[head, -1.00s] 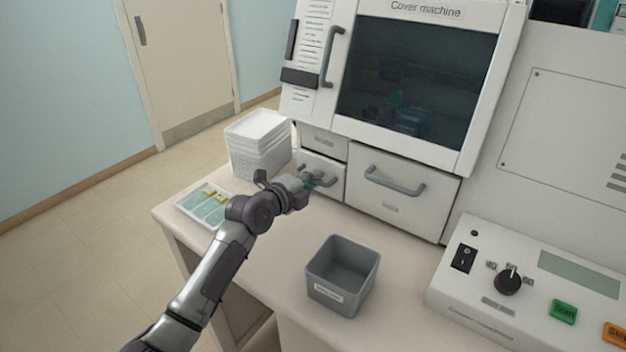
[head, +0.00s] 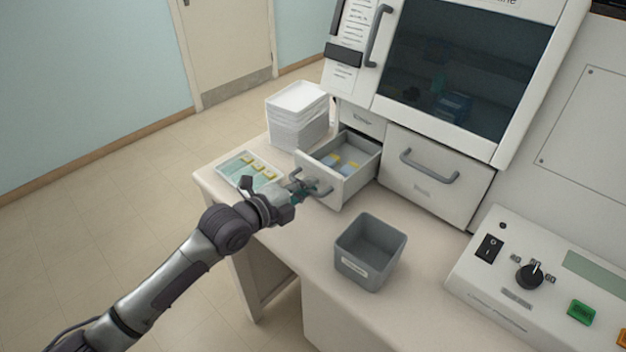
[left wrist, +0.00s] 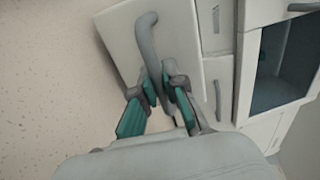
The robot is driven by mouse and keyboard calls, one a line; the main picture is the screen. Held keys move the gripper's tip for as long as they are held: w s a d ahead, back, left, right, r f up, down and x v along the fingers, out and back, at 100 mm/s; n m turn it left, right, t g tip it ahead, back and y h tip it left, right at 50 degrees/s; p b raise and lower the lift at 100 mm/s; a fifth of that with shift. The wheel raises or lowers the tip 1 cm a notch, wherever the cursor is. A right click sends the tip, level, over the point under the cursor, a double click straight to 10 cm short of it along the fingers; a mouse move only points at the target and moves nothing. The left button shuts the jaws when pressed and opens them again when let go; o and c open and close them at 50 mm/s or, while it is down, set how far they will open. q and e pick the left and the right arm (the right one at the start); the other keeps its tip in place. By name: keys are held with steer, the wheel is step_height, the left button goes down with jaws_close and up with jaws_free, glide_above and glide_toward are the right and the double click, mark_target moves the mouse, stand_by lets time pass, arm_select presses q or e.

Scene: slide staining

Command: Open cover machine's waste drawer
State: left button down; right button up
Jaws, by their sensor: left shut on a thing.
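The cover machine (head: 545,45) stands at the back of the table. Its small lower-left drawer (head: 346,190) is pulled well out, and pieces with yellow ends lie inside it. My left gripper (head: 303,187) is shut on this drawer's grey handle (head: 318,187). In the left wrist view the two teal-padded fingers (left wrist: 160,88) sit on either side of the handle (left wrist: 147,45). A small shut drawer (head: 362,119) is above the open one, and a wide shut drawer (head: 432,185) is to its right. My right gripper is not in view.
A grey bin (head: 368,252) stands on the table in front of the drawers. A control panel (head: 530,285) is at right.

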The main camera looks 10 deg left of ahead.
arm_select(q)
steer(key=c, duration=1.2)
jaws_free()
steer(key=shift+w, duration=0.1)
steer(key=v, duration=1.2)
